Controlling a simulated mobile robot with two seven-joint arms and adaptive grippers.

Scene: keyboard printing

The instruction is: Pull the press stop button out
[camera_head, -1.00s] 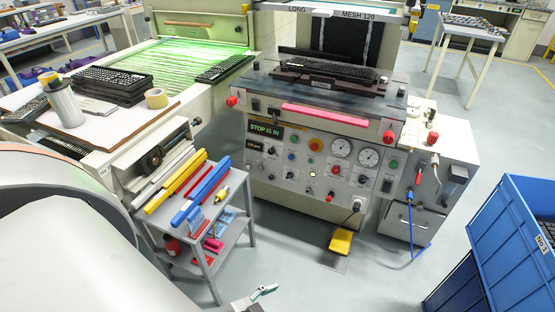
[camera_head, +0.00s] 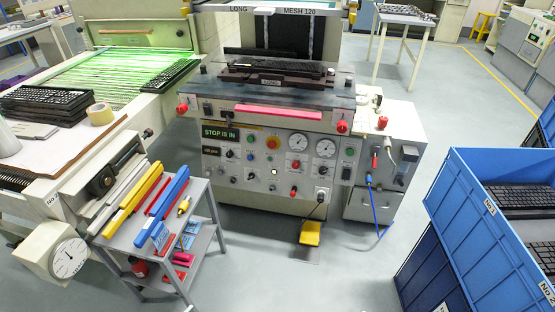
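The press (camera_head: 240,178) stands in the middle, its front panel facing me. A red mushroom button on a yellow-orange plate (camera_head: 272,142) sits at the panel's upper middle; whether it is pressed in is too small to tell. A green-lit display (camera_head: 220,133) to its left reads "STOP IS IN". Other red knobs sit at the press's left end (camera_head: 182,108), right end (camera_head: 343,126) and on the side cabinet (camera_head: 382,122). Neither of my grippers shows clearly; only tiny unclear bits touch the bottom edge. Nothing covers the panel.
A grey cart (camera_head: 205,215) with yellow and blue bars stands at the press's front left. Blue crates (camera_head: 470,235) holding keyboards stand at the right. A yellow pedal (camera_head: 311,233) lies on the floor before the press.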

